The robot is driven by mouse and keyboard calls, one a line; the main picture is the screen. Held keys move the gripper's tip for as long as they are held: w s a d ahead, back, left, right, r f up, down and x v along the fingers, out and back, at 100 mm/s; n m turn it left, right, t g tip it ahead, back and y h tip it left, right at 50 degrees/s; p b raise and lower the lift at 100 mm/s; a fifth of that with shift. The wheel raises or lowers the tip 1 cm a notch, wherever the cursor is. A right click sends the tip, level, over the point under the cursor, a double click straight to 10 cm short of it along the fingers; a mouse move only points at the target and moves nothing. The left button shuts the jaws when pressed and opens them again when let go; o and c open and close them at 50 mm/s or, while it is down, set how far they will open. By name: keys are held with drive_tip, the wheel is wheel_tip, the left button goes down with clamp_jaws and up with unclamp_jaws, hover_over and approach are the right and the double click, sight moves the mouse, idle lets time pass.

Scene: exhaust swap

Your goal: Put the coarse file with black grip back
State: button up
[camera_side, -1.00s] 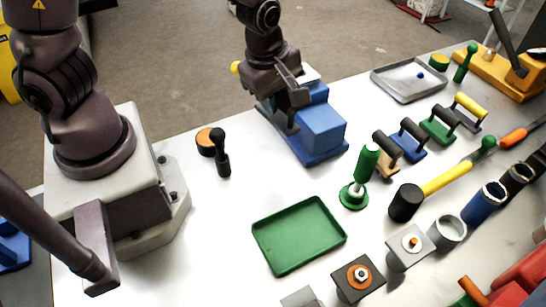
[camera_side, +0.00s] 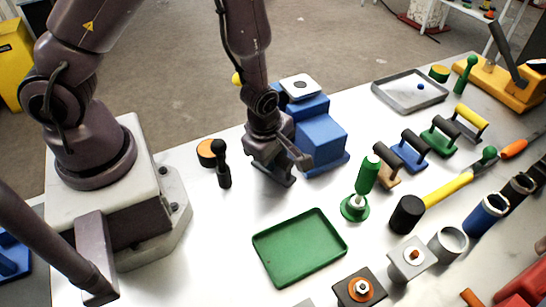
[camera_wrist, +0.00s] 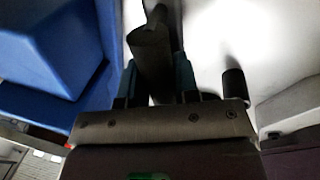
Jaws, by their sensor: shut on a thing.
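My gripper (camera_side: 280,174) is low over the white table, just left of the blue block fixture (camera_side: 320,138). In the wrist view its two fingers (camera_wrist: 158,78) are shut on a dark round grip, which I take to be the black grip of the coarse file (camera_wrist: 150,48). The file points away from the wrist camera, and its far end is cut off by the frame. In the side view the file cannot be told apart from the dark gripper parts. The blue fixture also fills the left of the wrist view (camera_wrist: 50,50).
A black-handled tool (camera_side: 222,165) stands left of my gripper, by an orange-black disc (camera_side: 206,152). An empty green tray (camera_side: 300,245) lies in front. A green-handled tool (camera_side: 366,175) and several coloured handled blocks stand to the right. The table between gripper and tray is clear.

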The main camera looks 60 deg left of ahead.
drive_tip(key=shift+f, duration=0.5)
drive_tip(key=o, duration=0.9)
drive_tip(key=shift+f, duration=0.15)
drive_tip(key=shift+c, duration=0.2)
